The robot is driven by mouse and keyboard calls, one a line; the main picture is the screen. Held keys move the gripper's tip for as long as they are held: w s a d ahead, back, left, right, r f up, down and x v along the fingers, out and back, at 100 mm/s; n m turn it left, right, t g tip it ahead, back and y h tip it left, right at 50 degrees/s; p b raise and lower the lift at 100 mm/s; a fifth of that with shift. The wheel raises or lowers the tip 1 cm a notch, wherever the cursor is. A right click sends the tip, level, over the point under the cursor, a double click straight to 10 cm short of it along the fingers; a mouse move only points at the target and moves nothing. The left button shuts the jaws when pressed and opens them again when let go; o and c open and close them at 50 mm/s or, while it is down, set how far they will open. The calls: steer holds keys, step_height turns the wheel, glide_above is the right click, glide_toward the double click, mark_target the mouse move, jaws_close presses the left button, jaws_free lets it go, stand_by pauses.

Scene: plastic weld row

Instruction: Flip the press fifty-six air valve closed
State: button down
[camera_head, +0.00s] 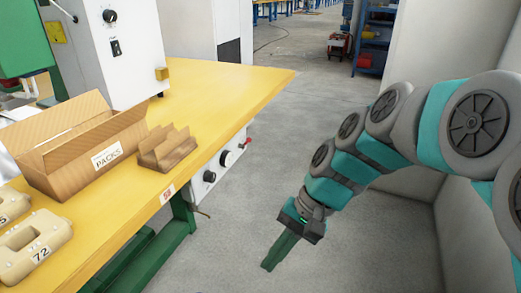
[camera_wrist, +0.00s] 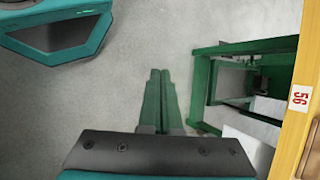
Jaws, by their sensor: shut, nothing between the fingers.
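A tag reading 56 (camera_head: 167,193) is on the front edge of the yellow bench, and it also shows in the wrist view (camera_wrist: 299,97). Right of it, under the bench edge, is a pale control box (camera_head: 215,172) with dark knobs. A small red-tipped lever (camera_head: 248,142) sticks out at its far end. A thin dark lever (camera_head: 203,212) shows at its near lower end. I cannot tell which is the air valve or how it is set. My gripper (camera_head: 268,266) is shut and empty, pointing down over the floor, right of the bench and apart from it; its fingers (camera_wrist: 160,75) touch each other.
The yellow bench (camera_head: 235,90) holds an open carton marked PACKS (camera_head: 75,160), a small cardboard tray (camera_head: 165,150) and a beige block marked 72 (camera_head: 35,245). Green legs (camera_head: 150,255) stand below the bench. A pale wall is right of my arm. The aisle floor (camera_head: 270,130) is clear.

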steer(key=w+a+m+y+b, duration=0.1)
steer(key=w+a+m+y, duration=0.2)
steer(key=w, duration=0.4)
steer(key=w+a+m+y+b, duration=0.1)
steer(key=w+a+y, duration=0.1)
steer(key=w+a, duration=0.4)
steer(key=m+t+y+b, duration=0.5)
steer(key=m+t+y, duration=0.3)
steer(key=m, duration=0.7)
glide_toward(246, 143)
steer(key=d+f+t+h, duration=0.1)
steer(key=d+f, duration=0.3)
steer(key=f, duration=0.2)
steer(key=shift+s+a+r, duration=0.1)
steer(key=shift+s+a, duration=0.05)
steer(key=shift+a, duration=0.1)
steer(key=w+a+r, duration=0.3)
steer(key=a+r, duration=0.1)
steer(key=a, duration=0.6)
steer(key=shift+w+r, duration=0.2)
steer(key=shift+w, duration=0.1)
